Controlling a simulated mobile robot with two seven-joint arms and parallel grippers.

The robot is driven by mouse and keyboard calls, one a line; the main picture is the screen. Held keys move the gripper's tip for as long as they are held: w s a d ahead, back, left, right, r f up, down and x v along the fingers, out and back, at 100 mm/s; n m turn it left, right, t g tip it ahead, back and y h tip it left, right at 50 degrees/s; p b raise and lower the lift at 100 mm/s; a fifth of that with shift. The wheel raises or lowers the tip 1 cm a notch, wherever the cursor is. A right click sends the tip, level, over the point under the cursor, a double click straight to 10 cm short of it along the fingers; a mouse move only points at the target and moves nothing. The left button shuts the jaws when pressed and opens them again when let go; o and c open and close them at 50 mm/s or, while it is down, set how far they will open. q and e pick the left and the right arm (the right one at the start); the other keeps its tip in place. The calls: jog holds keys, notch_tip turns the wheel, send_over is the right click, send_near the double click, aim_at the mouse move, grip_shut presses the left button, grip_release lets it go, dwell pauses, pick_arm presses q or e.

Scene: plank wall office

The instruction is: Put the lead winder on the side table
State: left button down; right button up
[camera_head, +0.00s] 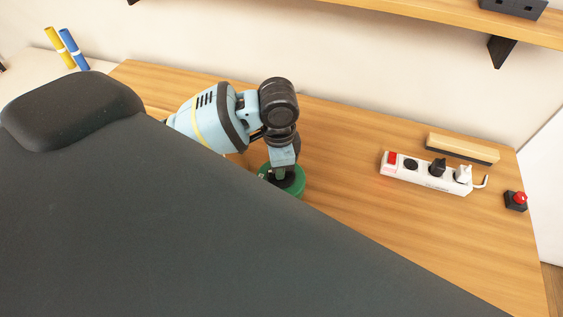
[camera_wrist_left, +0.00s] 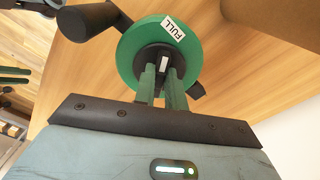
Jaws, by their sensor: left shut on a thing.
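The lead winder is a green reel (camera_wrist_left: 131,61) with a black hub, a black crank handle and a white "FULL" label. In the head view only part of its green rim (camera_head: 297,190) shows, under my left gripper (camera_head: 281,176). In the left wrist view both fingers of my left gripper (camera_wrist_left: 162,78) are closed on the reel's middle. The reel is over the wooden desk; I cannot tell whether it touches the top. I cannot make out which surface is the side table. My right gripper is out of view.
On the desk (camera_head: 345,205) are a white power strip (camera_head: 423,176) with plugs, a wooden block with a dark base (camera_head: 462,149) and a red button (camera_head: 519,199). A wall shelf (camera_head: 440,15) hangs above. A dark grey form hides the lower left of the head view.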

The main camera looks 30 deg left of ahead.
pick_arm(q)
jog(key=shift+w, duration=0.25)
jog(key=shift+w+f, duration=0.2)
jog(key=shift+f, duration=1.55)
jog(key=shift+f, duration=0.1)
jog(key=c, duration=1.5)
grip_release()
jog(key=shift+o, duration=0.2)
notch_tip(320, 180, up, 12)
jog(key=shift+r, duration=0.1)
